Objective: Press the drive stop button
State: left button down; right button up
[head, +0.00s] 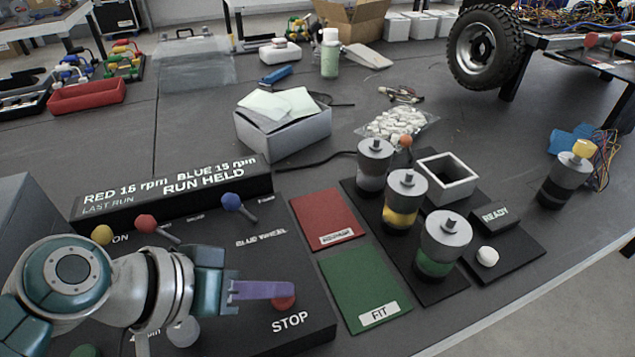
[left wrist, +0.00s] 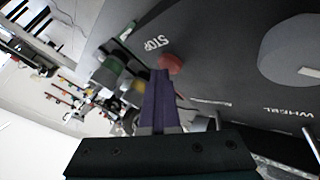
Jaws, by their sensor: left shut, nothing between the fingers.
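The red stop button (head: 284,302) sits on the dark control panel (head: 318,322), beside the white word STOP. In the head view my left gripper (head: 290,289) is shut and empty, with its purple fingers at the far edge of the button and overlapping it. In the left wrist view the shut fingers (left wrist: 160,75) end right beside the red button (left wrist: 170,64). I cannot tell whether they touch it. My right gripper is not in view.
The panel also bears a red lever (head: 147,223), a blue lever (head: 232,202) and a yellow knob (head: 102,235). Red (head: 327,216) and green (head: 361,287) mats lie to the right. Beyond them stand several motors on a black base (head: 375,228).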

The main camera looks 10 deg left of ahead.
aim_at(274, 303)
pick_arm(q)
jog(key=shift+f, duration=0.25)
jog(key=shift+s+r+p, duration=0.1)
jog(key=shift+r+p, duration=0.3)
jog(key=shift+p, duration=0.1)
notch_tip(274, 303, up, 6)
jog(key=p, duration=0.6)
jog(key=shift+r, duration=0.15)
